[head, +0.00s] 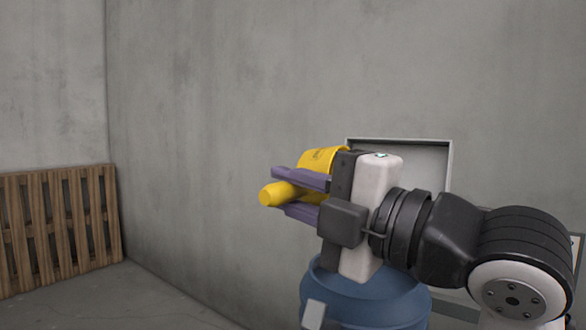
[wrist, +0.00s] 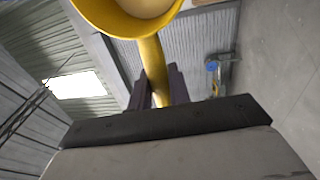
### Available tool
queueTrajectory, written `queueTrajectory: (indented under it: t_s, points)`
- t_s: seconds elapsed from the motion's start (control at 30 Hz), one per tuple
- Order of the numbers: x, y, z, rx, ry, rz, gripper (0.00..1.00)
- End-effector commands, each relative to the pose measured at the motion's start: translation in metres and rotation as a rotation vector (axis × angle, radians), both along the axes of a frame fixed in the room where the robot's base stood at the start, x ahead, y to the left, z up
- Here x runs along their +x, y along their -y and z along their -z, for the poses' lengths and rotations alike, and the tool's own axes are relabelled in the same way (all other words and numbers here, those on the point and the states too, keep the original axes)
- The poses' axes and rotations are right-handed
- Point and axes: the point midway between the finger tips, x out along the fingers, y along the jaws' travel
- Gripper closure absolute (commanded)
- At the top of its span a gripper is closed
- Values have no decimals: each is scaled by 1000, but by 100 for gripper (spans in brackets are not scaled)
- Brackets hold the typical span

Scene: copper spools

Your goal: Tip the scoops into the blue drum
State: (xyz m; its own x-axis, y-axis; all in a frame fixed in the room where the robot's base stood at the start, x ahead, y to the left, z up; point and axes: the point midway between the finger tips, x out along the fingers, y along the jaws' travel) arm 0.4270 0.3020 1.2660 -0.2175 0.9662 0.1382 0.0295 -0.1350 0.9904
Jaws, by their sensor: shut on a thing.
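My gripper (head: 283,191) is shut on the handle of a yellow scoop (head: 323,158), with its purple fingers on either side of the handle. The scoop's bowl shows partly behind the gripper in the head view. In the wrist view the scoop (wrist: 88,14) fills the top, with a pale surface inside its bowl; I cannot tell if that is contents. The blue drum (head: 365,303) stands below and behind my gripper. Its top is partly covered by my gripper, and its lower part is out of frame. The scoop is apart from the drum. No other scoop is seen.
A grey framed panel or open box (head: 425,153) is at the wall behind my arm. A wooden pallet (head: 62,228) leans at the far left. The floor between the pallet and the drum looks clear. A small blue and yellow item (wrist: 213,68) is unclear in the wrist view.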

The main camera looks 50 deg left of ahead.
Motion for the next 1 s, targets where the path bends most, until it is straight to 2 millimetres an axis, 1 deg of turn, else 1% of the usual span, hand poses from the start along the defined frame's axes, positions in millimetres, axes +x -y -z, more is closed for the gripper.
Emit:
queueTrajectory:
  t_s: [0.03,1.0]
  points:
    - [0,0,-7,-26,7,1,100]
    - [0,0,-12,-518,127,0,100]
